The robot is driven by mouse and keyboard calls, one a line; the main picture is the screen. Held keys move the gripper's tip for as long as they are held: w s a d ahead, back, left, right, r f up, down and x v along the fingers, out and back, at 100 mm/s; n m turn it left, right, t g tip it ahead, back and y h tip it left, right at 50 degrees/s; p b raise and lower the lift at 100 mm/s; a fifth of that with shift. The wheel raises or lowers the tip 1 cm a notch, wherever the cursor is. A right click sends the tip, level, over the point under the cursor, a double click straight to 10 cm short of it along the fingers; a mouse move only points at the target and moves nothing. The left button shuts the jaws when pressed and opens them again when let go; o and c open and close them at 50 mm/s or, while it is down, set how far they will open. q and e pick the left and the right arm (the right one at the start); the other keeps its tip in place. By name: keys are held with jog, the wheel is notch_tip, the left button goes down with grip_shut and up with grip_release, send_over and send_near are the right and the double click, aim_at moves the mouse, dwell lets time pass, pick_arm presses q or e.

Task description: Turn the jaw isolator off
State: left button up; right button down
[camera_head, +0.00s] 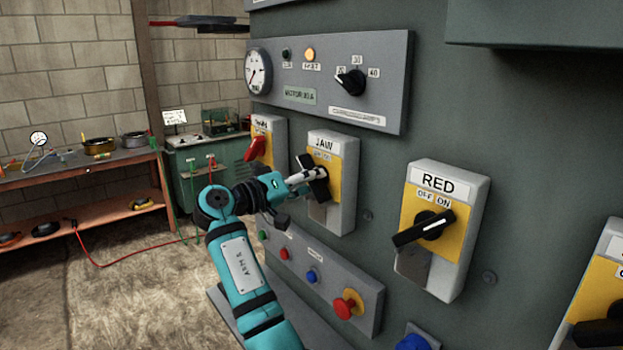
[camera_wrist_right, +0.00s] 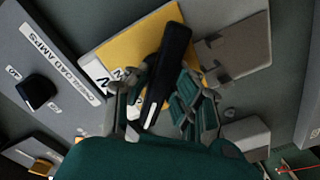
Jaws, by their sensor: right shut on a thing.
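The jaw isolator (camera_head: 345,200) is a grey box with a yellow plate and a white label reading JAW, on the dark green panel. Its black rotary handle (camera_head: 320,190) is partly covered by my right gripper (camera_head: 306,176), which is shut on it. In the right wrist view the black handle (camera_wrist_right: 170,62), with a white mark at its near end, lies between my right fingers (camera_wrist_right: 160,105). The yellow plate (camera_wrist_right: 122,48) shows behind it. The exact handle angle against the OFF and ON marks is hard to read. My left gripper is not in view.
A RED isolator (camera_head: 440,180) is to the right; another isolator with a red handle (camera_head: 256,148) is to the left. A meter panel (camera_head: 330,105) is above, and a button panel (camera_head: 320,275) with a red mushroom button (camera_head: 348,303) is below. A workbench (camera_head: 80,170) stands far left.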

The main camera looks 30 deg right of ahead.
jog(key=shift+r, duration=0.15)
jog(key=c, duration=1.2)
grip_release()
jog(key=a, duration=1.2)
jog(key=shift+s, duration=0.4)
